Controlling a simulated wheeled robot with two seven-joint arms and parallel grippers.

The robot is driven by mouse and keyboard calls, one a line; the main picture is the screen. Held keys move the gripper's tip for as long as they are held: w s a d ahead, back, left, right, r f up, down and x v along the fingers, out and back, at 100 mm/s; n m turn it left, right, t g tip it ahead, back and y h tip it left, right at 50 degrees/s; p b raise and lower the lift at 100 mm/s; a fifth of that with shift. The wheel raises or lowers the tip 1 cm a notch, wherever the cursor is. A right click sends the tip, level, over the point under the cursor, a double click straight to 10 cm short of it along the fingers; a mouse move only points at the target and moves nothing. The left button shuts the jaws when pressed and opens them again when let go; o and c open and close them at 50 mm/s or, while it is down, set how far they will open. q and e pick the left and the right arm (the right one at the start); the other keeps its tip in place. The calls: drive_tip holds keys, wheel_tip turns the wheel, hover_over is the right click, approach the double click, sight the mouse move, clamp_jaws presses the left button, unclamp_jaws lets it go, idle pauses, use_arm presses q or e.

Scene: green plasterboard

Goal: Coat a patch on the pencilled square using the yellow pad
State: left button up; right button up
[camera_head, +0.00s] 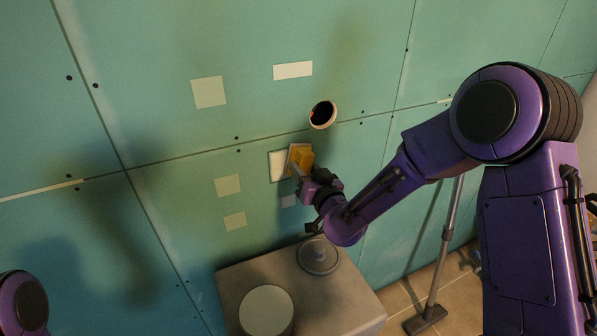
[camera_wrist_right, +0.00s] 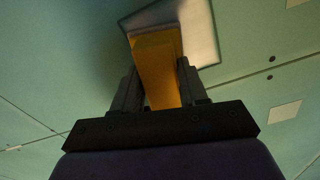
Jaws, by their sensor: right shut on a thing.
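The yellow pad (camera_head: 300,157) is held between the fingers of my right gripper (camera_head: 299,171), in front of the green board. The right wrist view also shows the pad (camera_wrist_right: 158,75) between the shut fingers of the gripper (camera_wrist_right: 157,75). The pencilled square (camera_head: 277,166) is a dark outline with a pale whitish area inside it. The pad overlaps its right part in the head view. In the right wrist view the square (camera_wrist_right: 203,35) shows behind the pad, which hides part of it. I cannot tell whether the pad touches the board. My left gripper is out of view.
Several pale patches, such as one at upper left (camera_head: 209,92) and a wide one (camera_head: 293,70), are on the board. A round hole (camera_head: 322,114) is above right of the square. A grey box (camera_head: 225,283) below bears a round lid (camera_head: 319,255) and a pale-topped tub (camera_head: 266,310).

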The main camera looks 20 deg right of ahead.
drive_tip(key=shift+a, duration=0.3)
drive_tip(key=shift+a+b, duration=0.3)
drive_tip(key=shift+a, duration=3.3)
drive_tip(key=s, duration=0.6)
drive_tip(key=shift+d, duration=0.25)
drive_tip(key=shift+s, duration=0.1)
drive_tip(key=s, duration=0.3)
